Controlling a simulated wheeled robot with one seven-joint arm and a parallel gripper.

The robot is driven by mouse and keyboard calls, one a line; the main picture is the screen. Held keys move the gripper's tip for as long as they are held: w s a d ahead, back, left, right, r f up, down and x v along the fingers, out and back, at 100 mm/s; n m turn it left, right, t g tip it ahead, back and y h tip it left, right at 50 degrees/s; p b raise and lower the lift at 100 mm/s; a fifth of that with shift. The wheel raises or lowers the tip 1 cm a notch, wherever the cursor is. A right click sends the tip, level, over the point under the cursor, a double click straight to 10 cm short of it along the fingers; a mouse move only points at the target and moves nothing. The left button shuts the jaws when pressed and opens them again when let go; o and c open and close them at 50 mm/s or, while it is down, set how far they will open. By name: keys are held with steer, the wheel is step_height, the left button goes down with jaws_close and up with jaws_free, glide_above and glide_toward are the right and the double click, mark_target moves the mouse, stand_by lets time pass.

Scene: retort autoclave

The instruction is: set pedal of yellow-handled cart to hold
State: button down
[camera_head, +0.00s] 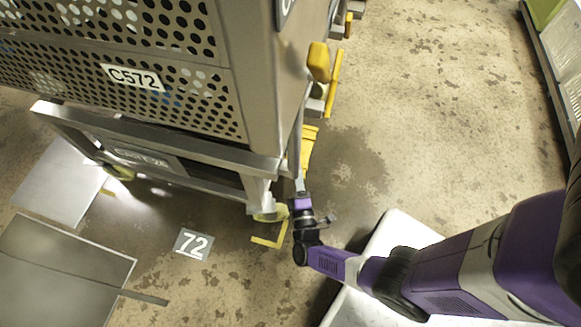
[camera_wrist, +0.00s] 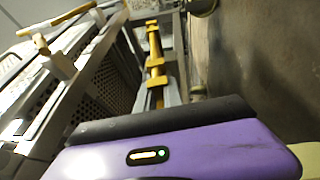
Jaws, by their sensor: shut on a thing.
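The cart (camera_head: 228,110) is a grey metal one with perforated sides and a C572 plate. A yellow handle piece (camera_head: 318,62) sticks out from its right end. My gripper (camera_head: 300,187) is low beside the cart's near right corner, just above the floor and by a caster. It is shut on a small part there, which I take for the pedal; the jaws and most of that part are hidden. In the wrist view the purple gripper body (camera_wrist: 180,155) fills the bottom, and a yellow bar with brackets (camera_wrist: 155,65) runs along the cart's end beyond it.
A floor plate marked 72 (camera_head: 193,244) and yellow floor marks (camera_head: 272,241) lie by the caster. Grey metal plates (camera_head: 62,262) lie at the left. Another unit (camera_head: 556,60) stands at the far right. The stained floor between it and the cart is clear.

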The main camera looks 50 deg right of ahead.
steer(key=shift+s+d+f+b, duration=0.15)
steer(key=shift+f+b, duration=0.25)
steer(key=shift+b, duration=0.1)
steer(key=shift+t+h, duration=0.3)
steer(key=c, duration=1.5)
jaws_free()
steer(key=shift+r, duration=0.1)
